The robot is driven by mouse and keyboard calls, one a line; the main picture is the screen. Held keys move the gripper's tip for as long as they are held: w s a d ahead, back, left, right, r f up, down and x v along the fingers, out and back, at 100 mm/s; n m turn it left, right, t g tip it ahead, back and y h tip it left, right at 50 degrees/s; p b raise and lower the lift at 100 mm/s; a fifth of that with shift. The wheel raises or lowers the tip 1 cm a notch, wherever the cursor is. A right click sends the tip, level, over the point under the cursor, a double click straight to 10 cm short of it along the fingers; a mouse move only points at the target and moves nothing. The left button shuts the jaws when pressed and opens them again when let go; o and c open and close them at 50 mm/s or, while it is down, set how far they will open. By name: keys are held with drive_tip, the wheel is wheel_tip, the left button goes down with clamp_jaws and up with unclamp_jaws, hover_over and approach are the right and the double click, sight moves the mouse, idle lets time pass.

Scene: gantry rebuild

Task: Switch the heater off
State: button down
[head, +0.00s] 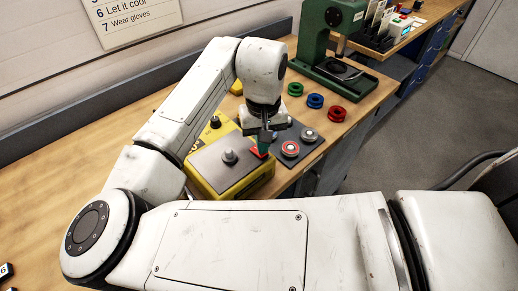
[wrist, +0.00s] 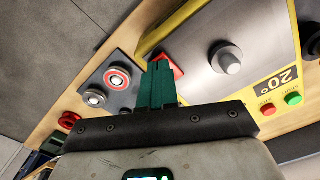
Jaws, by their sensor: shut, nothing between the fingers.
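The heater is a yellow box (head: 246,188) with a grey top plate (head: 208,165) and a short grey post (head: 229,156) on it. In the wrist view its yellow side (wrist: 190,18) shows a "20°" label (wrist: 280,80). A red part (head: 257,153), perhaps the switch, sits at the heater's corner. In the wrist view this red part (wrist: 176,66) is partly hidden behind my fingers. My gripper (head: 265,146) is shut and empty, with its green fingers at or just above the red part. I cannot tell whether they touch, or how the switch is set.
A green press (head: 318,45) stands at the back. Bare bench (head: 60,170) lies left.

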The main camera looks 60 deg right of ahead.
drive_tip(key=shift+f, duration=0.5)
drive_tip(key=shift+r, duration=0.15)
wheel_tip(320, 180, up, 7)
drive_tip(key=p, duration=0.6)
drive_tip(key=shift+p, duration=0.3)
idle(0.6)
